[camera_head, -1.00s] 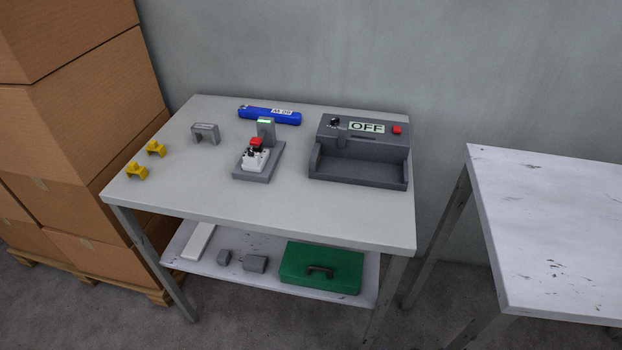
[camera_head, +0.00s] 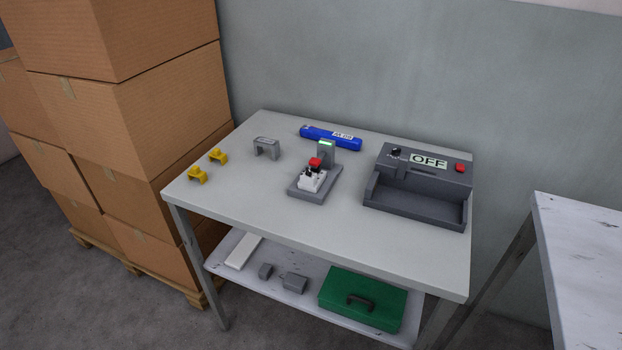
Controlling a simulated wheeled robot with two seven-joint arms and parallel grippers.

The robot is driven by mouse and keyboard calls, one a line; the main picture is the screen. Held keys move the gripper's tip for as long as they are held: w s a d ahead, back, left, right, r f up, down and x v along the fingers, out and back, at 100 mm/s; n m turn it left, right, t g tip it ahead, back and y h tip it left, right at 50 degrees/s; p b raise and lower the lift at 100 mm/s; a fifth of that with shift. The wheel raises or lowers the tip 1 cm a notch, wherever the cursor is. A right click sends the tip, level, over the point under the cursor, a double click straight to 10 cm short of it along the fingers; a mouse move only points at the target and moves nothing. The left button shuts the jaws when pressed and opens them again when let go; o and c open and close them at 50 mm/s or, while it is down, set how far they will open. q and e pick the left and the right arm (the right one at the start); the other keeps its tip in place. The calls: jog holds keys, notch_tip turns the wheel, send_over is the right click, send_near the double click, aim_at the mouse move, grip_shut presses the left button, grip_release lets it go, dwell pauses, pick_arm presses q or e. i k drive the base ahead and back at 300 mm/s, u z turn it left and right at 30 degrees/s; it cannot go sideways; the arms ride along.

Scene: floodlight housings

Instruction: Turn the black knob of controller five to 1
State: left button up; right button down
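A dark grey device (camera_head: 418,187) with an open tray front stands at the right of the grey table. On its top are a small black knob (camera_head: 395,152), a display reading OFF (camera_head: 428,160) and a red button (camera_head: 460,168). The knob's setting is too small to read. Neither gripper is in view.
A blue labelled bar (camera_head: 322,137), a grey bracket (camera_head: 266,149) and two yellow clips (camera_head: 197,175) lie on the table (camera_head: 250,195). A green case (camera_head: 385,305) is on the lower shelf. Boxes (camera_head: 170,95) are stacked left; another table (camera_head: 590,250) stands right.

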aim_at(312, 184)
jog(key=k, duration=0.6)
jog(key=u, duration=0.4)
jog(key=i, duration=1.1)
jog(key=u, duration=0.6)
